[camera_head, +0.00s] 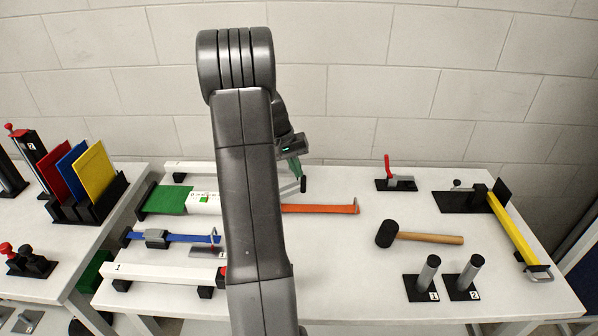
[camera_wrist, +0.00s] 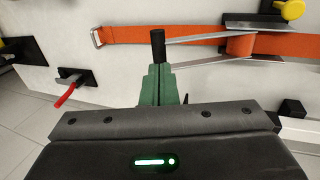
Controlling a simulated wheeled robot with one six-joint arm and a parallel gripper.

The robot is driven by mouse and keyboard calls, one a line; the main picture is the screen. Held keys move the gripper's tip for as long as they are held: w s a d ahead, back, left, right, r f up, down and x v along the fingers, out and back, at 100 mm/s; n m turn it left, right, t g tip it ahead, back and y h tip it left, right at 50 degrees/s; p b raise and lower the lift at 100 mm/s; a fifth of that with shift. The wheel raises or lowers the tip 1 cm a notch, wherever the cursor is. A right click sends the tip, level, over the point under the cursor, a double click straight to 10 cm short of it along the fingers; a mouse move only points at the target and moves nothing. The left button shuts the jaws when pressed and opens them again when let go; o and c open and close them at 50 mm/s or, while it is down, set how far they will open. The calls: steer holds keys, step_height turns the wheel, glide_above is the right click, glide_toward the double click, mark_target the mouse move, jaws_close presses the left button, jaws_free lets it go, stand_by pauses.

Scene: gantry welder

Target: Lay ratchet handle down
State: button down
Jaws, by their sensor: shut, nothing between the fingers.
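The ratchet handle shows in the wrist view as two grey metal side bars (camera_wrist: 200,65) with a black cross grip (camera_wrist: 158,45) at their end. The bars run right to the roll of the orange strap (camera_wrist: 240,44).
The orange strap's free end (camera_head: 330,209) lies right of my arm. A blue strap (camera_head: 185,238) and white beam (camera_head: 165,274) lie left.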

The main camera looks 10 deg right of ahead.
mark_target(304, 182)
steer(key=shift+x, duration=1.05)
steer(key=shift+s+d+f+y, duration=0.15)
steer(key=shift+d+f+y, duration=0.25)
steer(key=shift+d+y, duration=0.1)
steer(key=shift+s+d+f+t+y+b, duration=0.15)
steer(key=shift+d+f+y+b, duration=0.2)
steer(key=shift+d+f+y, duration=0.45)
steer(key=shift+s+d+f+t+y+b, duration=0.15)
steer(key=shift+d+f+y+b, duration=0.25)
steer(key=shift+f, duration=0.7)
steer(key=shift+s+d+f+t+y+b, duration=0.1)
steer(key=shift+d+f+t+y+b, duration=0.15)
steer(key=shift+d+f+y, duration=0.55)
steer(key=shift+a+f, duration=0.25)
steer(key=shift+r, duration=0.15)
